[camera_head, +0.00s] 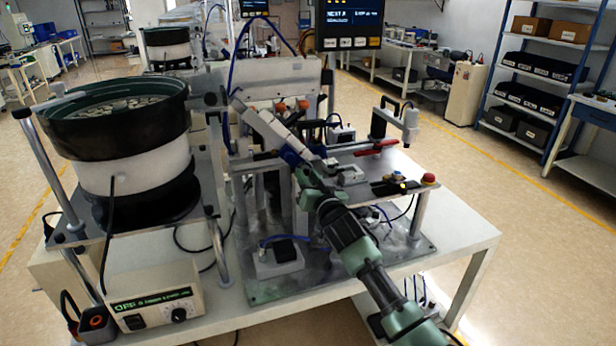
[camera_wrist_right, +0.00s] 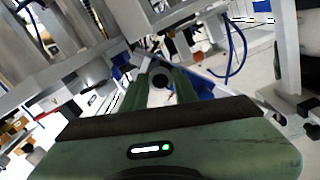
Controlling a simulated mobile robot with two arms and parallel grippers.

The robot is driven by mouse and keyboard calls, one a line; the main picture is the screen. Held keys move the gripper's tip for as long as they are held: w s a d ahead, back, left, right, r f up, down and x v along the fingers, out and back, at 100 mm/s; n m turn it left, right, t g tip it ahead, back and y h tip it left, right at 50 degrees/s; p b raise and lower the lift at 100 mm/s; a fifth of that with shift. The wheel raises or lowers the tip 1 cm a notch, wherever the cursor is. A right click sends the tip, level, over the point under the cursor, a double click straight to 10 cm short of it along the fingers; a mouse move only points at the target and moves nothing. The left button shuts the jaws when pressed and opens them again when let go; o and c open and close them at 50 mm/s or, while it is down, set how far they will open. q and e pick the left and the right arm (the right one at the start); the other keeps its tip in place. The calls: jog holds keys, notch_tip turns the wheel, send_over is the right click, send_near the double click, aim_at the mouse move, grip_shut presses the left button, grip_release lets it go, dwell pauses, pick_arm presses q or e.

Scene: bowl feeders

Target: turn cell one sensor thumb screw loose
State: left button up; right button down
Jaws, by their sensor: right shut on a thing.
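My right gripper (camera_head: 303,168) reaches in from the lower right of the head view, at the middle of the cell one fixture, near the lower end of the sloping track (camera_head: 268,128). In the right wrist view my green right gripper fingers (camera_wrist_right: 160,84) are shut on a small dark round knob, which looks like the sensor thumb screw (camera_wrist_right: 159,80). In the head view the screw is hidden by the gripper and the fixture. How far it is turned cannot be told. My left gripper is not in view.
A bowl feeder (camera_head: 125,155) stands left of the fixture, above a controller box (camera_head: 155,297) reading OFF. A post with a sensor head (camera_head: 410,122), a red lever (camera_head: 376,146) and a red button (camera_head: 428,179) are to the right. The table's right end (camera_head: 460,240) is clear.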

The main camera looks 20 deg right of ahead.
jog(key=n+p, duration=0.1)
jog(key=n, duration=1.2)
jog(key=shift+p, duration=0.35)
dwell(0.4)
jog(key=c, duration=1.1)
grip_release()
jog(key=s+b, duration=0.1)
jog(key=s, duration=0.7)
jog(key=shift+d, duration=0.2)
jog(key=shift+f, duration=0.1)
